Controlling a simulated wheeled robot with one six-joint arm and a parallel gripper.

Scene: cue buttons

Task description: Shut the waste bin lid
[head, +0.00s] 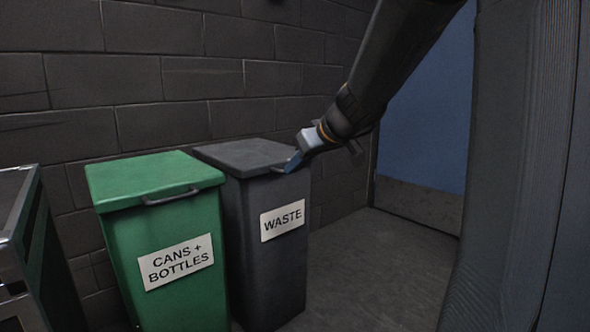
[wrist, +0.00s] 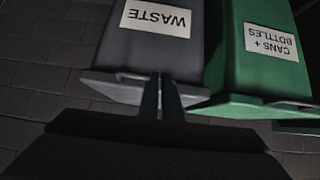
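The waste bin (head: 265,250) is dark grey with a white WASTE label. Its lid (head: 245,155) lies flat on the bin's top and looks shut, with a bar handle (head: 277,170) at the front edge. My gripper (head: 291,164) is at the right front of this lid, by the handle; whether it touches is unclear. In the wrist view, which shows the bins upside down, the two fingers (wrist: 161,95) are close together in front of the waste lid's edge (wrist: 108,86). They look shut, with nothing visible between them.
A green cans and bottles bin (head: 175,240) with its lid down stands directly left of the waste bin. A dark metal-edged unit (head: 22,250) is at far left. A block wall (head: 160,80) is behind. The floor (head: 375,270) to the right is clear.

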